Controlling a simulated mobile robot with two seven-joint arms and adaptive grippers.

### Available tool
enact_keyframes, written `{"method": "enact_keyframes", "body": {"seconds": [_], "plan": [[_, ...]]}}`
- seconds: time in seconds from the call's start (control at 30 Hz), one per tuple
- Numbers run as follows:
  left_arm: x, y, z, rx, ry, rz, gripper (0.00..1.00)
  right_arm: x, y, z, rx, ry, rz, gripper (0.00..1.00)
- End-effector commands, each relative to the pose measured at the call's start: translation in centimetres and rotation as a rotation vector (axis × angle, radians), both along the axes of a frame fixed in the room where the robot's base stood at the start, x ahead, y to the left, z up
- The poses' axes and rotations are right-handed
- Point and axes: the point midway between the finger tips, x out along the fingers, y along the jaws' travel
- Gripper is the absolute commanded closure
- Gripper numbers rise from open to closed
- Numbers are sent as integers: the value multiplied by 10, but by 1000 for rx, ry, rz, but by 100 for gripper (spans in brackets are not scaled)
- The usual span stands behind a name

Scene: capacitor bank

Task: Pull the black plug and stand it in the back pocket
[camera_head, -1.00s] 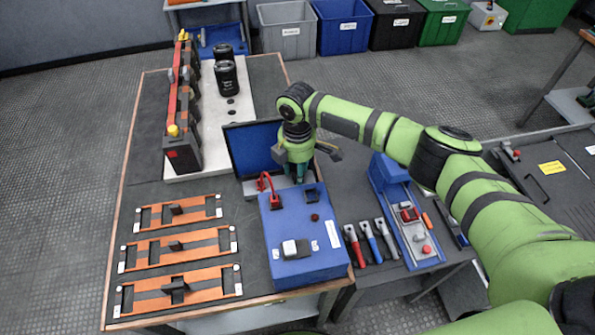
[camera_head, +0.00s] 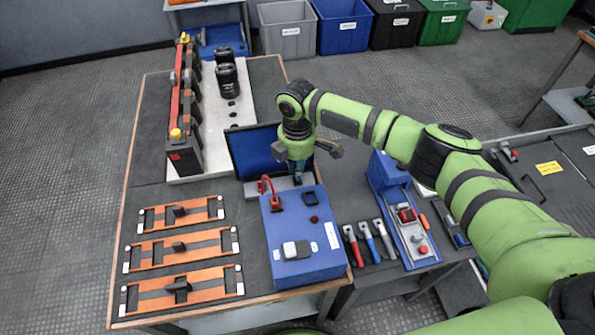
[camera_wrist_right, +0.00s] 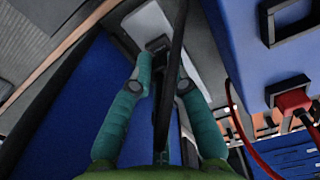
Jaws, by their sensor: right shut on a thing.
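My right gripper (camera_head: 297,177) is behind the far edge of the blue box (camera_head: 318,240). In the right wrist view its teal fingers (camera_wrist_right: 165,75) are shut on the black plug (camera_wrist_right: 158,46), and a dark strip, probably its cable, runs between them. The plug is largely hidden in the head view. Its tip is over a pale grey ledge (camera_wrist_right: 143,18) behind the box; I cannot tell whether it is in a pocket there. A black square frame (camera_head: 309,198) on the box top looks empty. My left gripper is out of view.
A red plug (camera_head: 275,203) with a red cable sits in the box top beside the black frame. A dark-framed blue panel (camera_head: 252,150) stands close behind the gripper. Orange busbar frames (camera_head: 178,245) lie left; hand tools (camera_head: 370,243) lie right.

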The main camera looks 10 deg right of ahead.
Motion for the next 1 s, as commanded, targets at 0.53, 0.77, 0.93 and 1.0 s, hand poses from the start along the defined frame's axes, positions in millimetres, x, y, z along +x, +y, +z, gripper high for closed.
{"method": "enact_keyframes", "body": {"seconds": [0.53, 0.77, 0.93, 1.0], "plan": [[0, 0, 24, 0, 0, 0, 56, 0, 0, 24, 0, 0, 1, 100], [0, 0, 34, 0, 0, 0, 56, 0, 0, 34, 0, 0, 0, 100], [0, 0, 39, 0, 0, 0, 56, 0, 0, 39, 0, 0, 0, 100], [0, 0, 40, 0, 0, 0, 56, 0, 0, 40, 0, 0, 0, 100]]}}
